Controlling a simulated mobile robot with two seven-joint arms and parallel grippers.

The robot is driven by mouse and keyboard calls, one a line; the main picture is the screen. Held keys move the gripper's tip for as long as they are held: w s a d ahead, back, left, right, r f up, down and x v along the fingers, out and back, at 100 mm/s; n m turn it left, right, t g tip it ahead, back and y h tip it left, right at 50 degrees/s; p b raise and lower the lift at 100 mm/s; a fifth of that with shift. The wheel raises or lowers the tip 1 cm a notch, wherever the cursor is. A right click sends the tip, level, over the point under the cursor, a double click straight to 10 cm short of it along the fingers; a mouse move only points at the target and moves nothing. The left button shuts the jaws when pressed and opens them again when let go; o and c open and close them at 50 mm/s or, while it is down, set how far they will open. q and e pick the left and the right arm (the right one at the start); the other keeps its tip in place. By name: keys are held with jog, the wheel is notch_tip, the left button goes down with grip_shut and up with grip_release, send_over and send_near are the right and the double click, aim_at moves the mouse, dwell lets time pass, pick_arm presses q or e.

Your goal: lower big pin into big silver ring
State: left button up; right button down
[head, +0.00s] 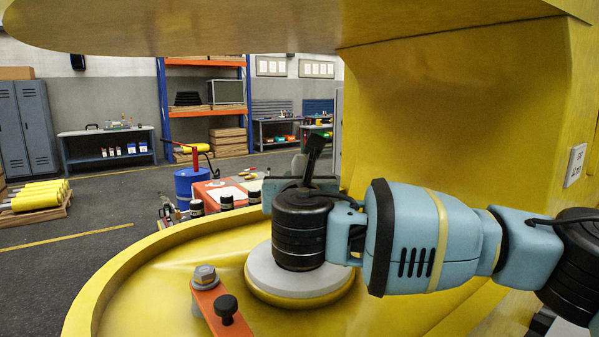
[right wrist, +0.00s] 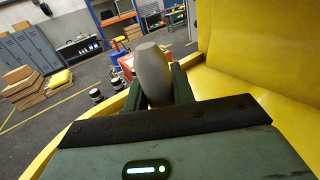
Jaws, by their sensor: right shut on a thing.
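The big pin (right wrist: 153,72) is a smooth grey metal piece with a tapered end, between the two green fingers of my right gripper (right wrist: 157,88) in the right wrist view. That gripper is shut on it. In the head view my right arm comes in from the right, and its black wrist joint hides most of the gripper and the pin. The big silver ring (head: 343,276) is a flat light-grey disc on a round yellow boss. My right wrist covers its back and middle, so its hole is hidden and I cannot tell how the pin lines up. My left gripper is not in view.
An orange bracket (head: 224,315) with a hex bolt (head: 205,275) and black knob (head: 226,306) lies left of the ring. A curved yellow rim (head: 110,275) surrounds the area. Yellow structure (head: 440,120) rises behind and overhangs above. A red table (head: 225,187) stands beyond.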

jog(key=shift+f, duration=4)
jog(key=c, duration=1.1)
grip_release()
jog(key=shift+s+f, duration=0.1)
jog(key=shift+c, duration=0.2)
jog(key=shift+o, duration=0.2)
jog(key=shift+f, duration=0.35)
jog(key=shift+s+r, duration=0.2)
jog(key=shift+s, duration=3.7)
